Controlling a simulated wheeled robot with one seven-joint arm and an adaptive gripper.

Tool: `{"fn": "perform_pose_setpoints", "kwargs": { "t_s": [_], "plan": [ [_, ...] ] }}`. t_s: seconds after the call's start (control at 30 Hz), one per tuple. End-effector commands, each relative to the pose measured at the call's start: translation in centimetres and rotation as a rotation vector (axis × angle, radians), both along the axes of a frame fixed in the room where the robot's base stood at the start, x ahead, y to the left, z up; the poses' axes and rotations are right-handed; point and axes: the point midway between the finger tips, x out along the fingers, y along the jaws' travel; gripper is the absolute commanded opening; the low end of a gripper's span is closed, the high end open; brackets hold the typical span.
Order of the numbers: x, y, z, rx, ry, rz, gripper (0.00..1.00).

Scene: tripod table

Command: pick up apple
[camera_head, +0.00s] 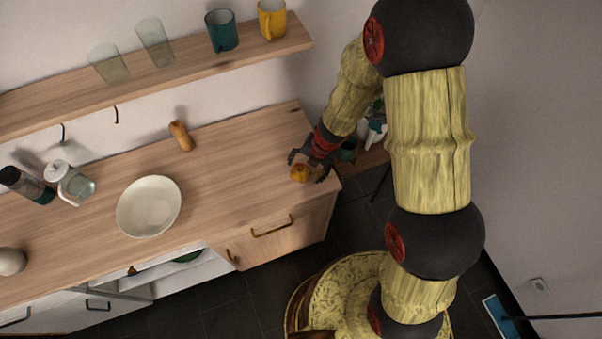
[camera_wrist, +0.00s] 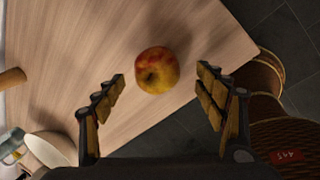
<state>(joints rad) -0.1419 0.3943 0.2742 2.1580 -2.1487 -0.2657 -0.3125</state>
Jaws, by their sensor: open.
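A red and yellow apple (camera_wrist: 157,70) lies on the wooden counter near its edge. In the head view the apple (camera_head: 300,173) is near the counter's right end. My gripper (camera_head: 308,166) is there, with a finger on either side of the apple as seen from above. In the wrist view my gripper (camera_wrist: 163,85) is open, its two fingers spread wide. The apple shows between and slightly beyond the fingertips, nearer the left finger, with gaps on both sides. I cannot tell the height of the fingers over the counter.
A white bowl (camera_head: 149,207) stands on the counter (camera_head: 230,165) to the left, with a glass pitcher (camera_head: 72,184) and a dark bottle (camera_head: 25,185) farther left. A brown mill-like object (camera_head: 181,135) is near the wall. A shelf (camera_head: 200,72) with cups and glasses hangs above.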

Motion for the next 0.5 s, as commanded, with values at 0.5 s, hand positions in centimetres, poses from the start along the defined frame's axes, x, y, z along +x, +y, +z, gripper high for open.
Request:
{"fn": "perform_pose_setpoints", "kwargs": {
  "t_s": [0.5],
  "plan": [
    [1.2, 1.3, -4.8, -0.001, -0.002, -0.001, 0.71]
  ]
}}
